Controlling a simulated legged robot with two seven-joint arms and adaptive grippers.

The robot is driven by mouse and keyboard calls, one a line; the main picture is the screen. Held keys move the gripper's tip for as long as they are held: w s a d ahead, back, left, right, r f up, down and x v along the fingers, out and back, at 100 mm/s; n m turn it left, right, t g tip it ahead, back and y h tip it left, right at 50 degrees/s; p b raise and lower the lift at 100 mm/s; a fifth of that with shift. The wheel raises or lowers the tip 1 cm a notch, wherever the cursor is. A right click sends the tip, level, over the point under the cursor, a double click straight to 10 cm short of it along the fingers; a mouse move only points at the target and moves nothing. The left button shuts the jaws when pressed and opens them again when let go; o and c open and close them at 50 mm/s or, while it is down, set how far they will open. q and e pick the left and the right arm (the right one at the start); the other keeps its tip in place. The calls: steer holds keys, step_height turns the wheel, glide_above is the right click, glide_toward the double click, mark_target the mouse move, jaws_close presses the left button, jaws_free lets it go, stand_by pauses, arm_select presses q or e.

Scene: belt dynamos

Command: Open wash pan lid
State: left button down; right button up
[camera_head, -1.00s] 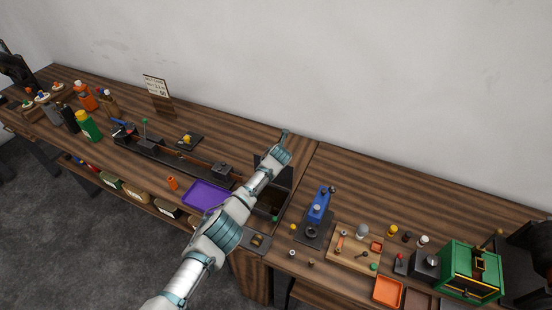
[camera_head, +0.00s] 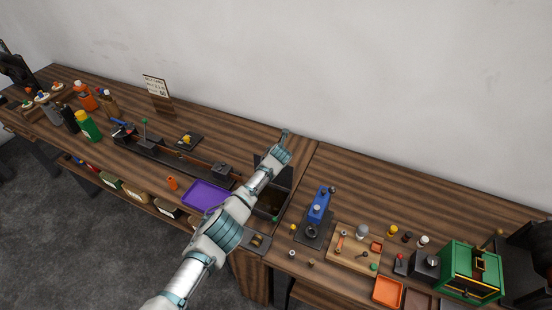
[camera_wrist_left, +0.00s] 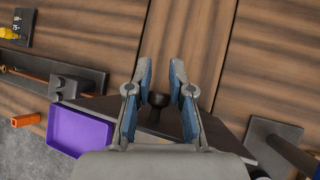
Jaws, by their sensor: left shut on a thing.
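The wash pan (camera_head: 268,208) is a dark box at the middle of the bench in the head view, partly hidden by my left arm. Its dark interior shows beside the arm. Its lid (camera_wrist_left: 220,134) appears as a dark panel under my fingers in the left wrist view, and looks raised at the back of the pan. A dark round knob (camera_wrist_left: 156,101) stands out from the lid. My right gripper is out of view.
A purple tray (camera_head: 207,195) sits left of the pan. A blue press-like tool (camera_head: 319,208) stands to its right, with a wooden parts board (camera_head: 355,248) beyond. The bench behind the pan is bare up to the wall.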

arm_select(q)
steer(key=shift+s+d+f, duration=0.1)
steer(key=shift+s+f, duration=0.15)
steer(key=shift+f, duration=0.3)
steer(key=c, duration=1)
jaws_free()
steer(key=v, duration=1.1)
steer(key=shift+w+d+r, duration=0.1)
steer(key=shift+d+r, duration=0.25)
steer(key=shift+r, duration=0.1)
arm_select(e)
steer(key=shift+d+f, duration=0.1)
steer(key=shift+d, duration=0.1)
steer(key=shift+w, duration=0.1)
arm_select(q)
steer(key=shift+a, duration=0.1)
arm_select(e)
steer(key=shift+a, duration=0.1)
